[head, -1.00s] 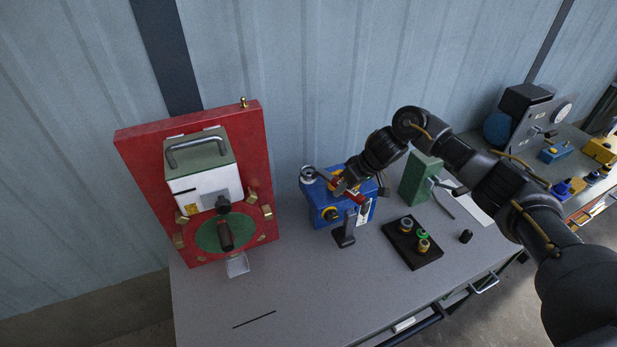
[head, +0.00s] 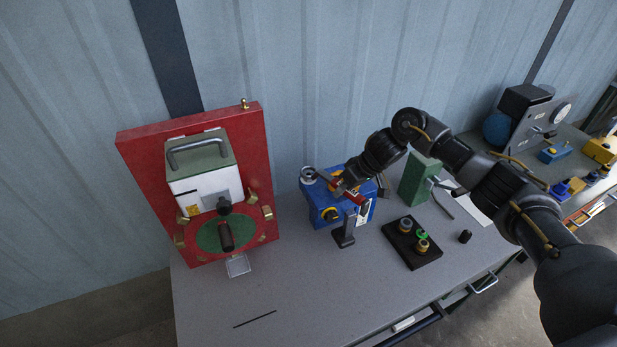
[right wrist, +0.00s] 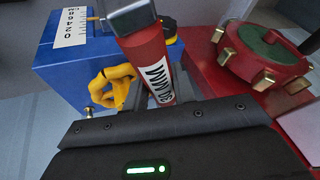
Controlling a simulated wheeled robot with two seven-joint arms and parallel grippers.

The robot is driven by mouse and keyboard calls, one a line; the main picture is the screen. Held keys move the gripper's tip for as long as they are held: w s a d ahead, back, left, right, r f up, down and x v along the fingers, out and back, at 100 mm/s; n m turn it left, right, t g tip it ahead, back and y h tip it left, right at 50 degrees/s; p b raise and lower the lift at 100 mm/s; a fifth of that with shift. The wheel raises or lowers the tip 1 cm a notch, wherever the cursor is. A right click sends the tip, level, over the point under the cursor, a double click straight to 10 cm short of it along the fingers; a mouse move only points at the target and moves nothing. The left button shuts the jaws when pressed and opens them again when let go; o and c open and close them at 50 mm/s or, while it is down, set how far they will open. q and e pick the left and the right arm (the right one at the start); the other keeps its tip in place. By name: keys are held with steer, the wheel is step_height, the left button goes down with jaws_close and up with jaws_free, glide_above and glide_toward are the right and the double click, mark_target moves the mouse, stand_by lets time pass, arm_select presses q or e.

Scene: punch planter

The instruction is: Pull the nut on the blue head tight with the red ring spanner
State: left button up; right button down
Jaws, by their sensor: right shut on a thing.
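The blue head (head: 326,206) is a blue box on the grey bench, left of my right arm. It also shows in the right wrist view (right wrist: 75,68), with a white scale label. My right gripper (head: 345,188) is shut on the red spanner (head: 357,198) above the box. In the right wrist view the red handle (right wrist: 147,68) carries a "30 MM" label, and its grey shank runs out of the top. In the head view the shank reaches a grey round part (head: 308,174) at the box's left; I cannot tell whether the ring encloses the nut. My left gripper is not in view.
A red panel (head: 150,160) with a white box and round green plate stands left. A black stand (head: 345,235) is in front of the blue head. A black tray (head: 403,245) with small rings and a green block (head: 412,180) stand right.

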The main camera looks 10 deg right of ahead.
steer(key=shift+w+d, duration=0.1)
steer(key=shift+w, duration=0.05)
steer(key=shift+w+d, duration=0.1)
steer(key=shift+d, duration=0.05)
steer(key=shift+r, duration=0.15)
steer(key=shift+r, duration=4.5)
